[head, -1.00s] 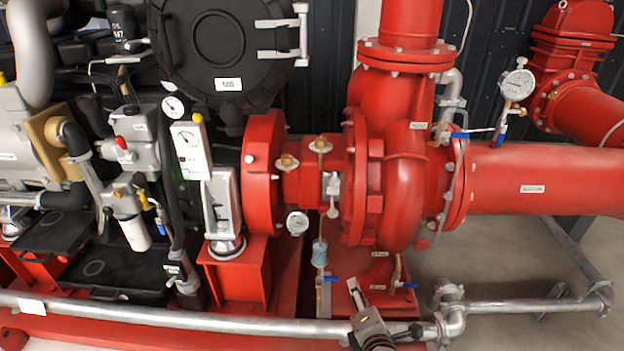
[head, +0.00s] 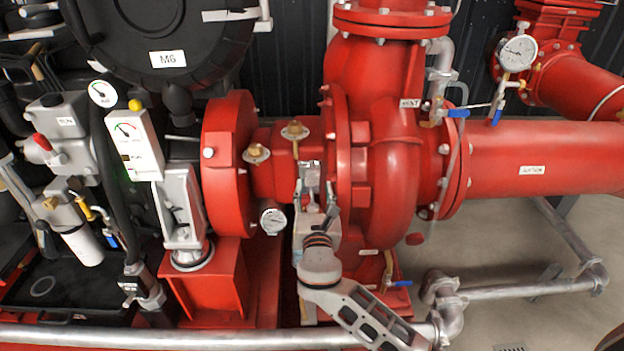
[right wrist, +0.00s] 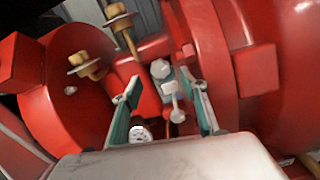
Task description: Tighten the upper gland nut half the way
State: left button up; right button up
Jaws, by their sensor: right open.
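A grey metal gland assembly (head: 310,173) sits in the gap of the red housing beside the pump casing. In the right wrist view its upper gland nut (right wrist: 160,69) is a pale hex head, with a grey rod and a rounded lower end (right wrist: 177,115) below it. My right gripper (head: 314,202) has come up from below, in front of the gland. In the right wrist view its fingers (right wrist: 164,90) are open, one on each side of the gland, and hold nothing. The head view partly hides the gland's lower part behind the gripper. My left gripper is out of view.
Brass fittings (head: 295,130) stick up left of the gland, with a small gauge (head: 272,221) below them. The red pump casing (head: 390,180) stands close on the right. A grey pipe (head: 190,337) runs across the front.

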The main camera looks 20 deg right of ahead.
aim_at(313, 176)
jog(key=shift+b+x, duration=0.35)
jog(key=shift+x, duration=2.2)
jog(key=c, duration=1.1)
